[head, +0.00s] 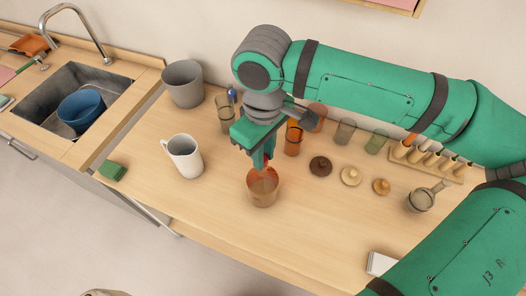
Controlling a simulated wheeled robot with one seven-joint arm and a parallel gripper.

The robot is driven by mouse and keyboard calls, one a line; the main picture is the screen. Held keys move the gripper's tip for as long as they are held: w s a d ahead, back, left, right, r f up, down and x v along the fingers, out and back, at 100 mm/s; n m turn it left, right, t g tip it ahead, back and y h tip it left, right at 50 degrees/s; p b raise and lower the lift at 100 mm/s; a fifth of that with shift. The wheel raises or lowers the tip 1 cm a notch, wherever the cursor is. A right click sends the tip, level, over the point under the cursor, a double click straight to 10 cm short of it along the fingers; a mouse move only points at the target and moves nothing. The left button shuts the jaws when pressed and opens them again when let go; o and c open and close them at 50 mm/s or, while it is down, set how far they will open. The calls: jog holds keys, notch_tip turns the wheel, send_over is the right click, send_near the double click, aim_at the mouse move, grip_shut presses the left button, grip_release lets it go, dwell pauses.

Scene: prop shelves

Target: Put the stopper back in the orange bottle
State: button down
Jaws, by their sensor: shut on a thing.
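An orange, see-through, wide-mouthed vessel (262,199), seemingly the orange bottle, stands upright near the front middle of the counter. My gripper (264,168) points down right over its mouth, with the fingertips at the rim. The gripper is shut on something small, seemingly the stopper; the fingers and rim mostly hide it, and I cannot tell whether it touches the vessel. A dark brown stopper (320,166), a pale one (351,176) and a golden one (381,187) lie in a row to the right. A narrower orange vessel (293,140) with dark bands stands behind.
A white mug (184,157) and a grey pot (183,84) stand to the left, with a green sponge (112,171). Glasses, including a green one (377,142), stand behind. A tube rack (428,162) and a small flask (421,200) are at the right.

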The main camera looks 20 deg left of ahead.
jog(key=c, duration=1.5)
grip_release()
notch_tip(320, 180, up, 11)
jog(key=shift+f, duration=0.15)
